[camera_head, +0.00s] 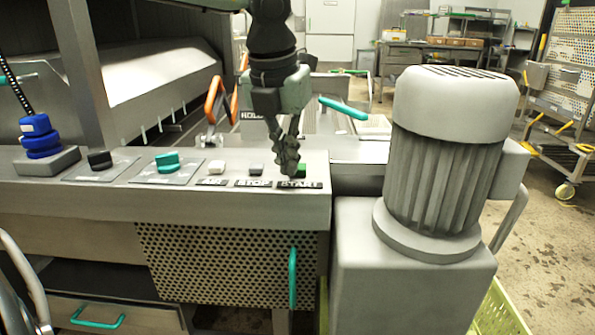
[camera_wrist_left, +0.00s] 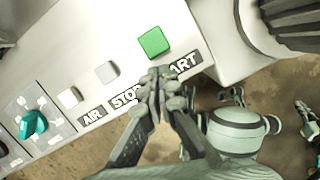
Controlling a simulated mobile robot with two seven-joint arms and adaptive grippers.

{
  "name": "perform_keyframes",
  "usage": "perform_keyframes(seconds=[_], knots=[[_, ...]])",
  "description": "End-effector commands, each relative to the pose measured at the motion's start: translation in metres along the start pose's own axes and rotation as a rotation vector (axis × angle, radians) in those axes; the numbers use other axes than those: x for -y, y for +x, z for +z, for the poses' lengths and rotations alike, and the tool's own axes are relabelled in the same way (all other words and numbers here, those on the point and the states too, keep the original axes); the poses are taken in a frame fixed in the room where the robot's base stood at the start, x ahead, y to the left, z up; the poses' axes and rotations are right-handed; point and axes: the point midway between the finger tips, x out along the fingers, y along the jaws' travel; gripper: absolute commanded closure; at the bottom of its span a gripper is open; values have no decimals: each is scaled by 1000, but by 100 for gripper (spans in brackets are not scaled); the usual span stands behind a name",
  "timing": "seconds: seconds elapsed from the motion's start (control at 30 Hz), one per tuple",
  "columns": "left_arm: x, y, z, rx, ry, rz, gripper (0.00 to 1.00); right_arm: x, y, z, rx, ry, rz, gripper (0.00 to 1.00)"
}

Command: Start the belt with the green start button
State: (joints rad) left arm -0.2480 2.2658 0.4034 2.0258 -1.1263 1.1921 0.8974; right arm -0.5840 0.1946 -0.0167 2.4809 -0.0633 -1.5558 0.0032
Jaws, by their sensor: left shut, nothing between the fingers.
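The green start button (camera_head: 302,170) sits at the right end of the grey control panel, above the START label (camera_head: 299,184). It also shows in the left wrist view (camera_wrist_left: 154,41) as a green square, with the label partly covered by my fingers. My left gripper (camera_head: 287,168) points down at the panel, its fingers together and empty. In the head view its fingertips are just left of the green button and overlap its edge. In the left wrist view the fingertips (camera_wrist_left: 158,75) appear just below the button. I cannot tell whether they touch it.
Left of the green button are a grey STOP button (camera_head: 256,169), a white AIR button (camera_head: 216,167), a teal knob (camera_head: 167,161) and a black knob (camera_head: 99,160). A large grey motor (camera_head: 446,150) stands close on the right. A teal handle (camera_head: 343,107) is behind the gripper.

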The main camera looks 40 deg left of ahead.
Motion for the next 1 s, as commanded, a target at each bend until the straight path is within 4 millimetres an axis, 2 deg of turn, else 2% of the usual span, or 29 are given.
perform_keyframes(seconds=[0.37,0.47,0.8,1.0], knots=[[0,-7,0,1,-2,0,100,0,-1,0,0,0,0,100],[0,-21,1,4,-2,0,100,0,-1,0,0,0,0,100],[0,-92,1,3,-1,0,100,0,0,0,0,0,0,100],[0,-116,0,0,-2,1,100,0,0,0,0,0,0,100]])
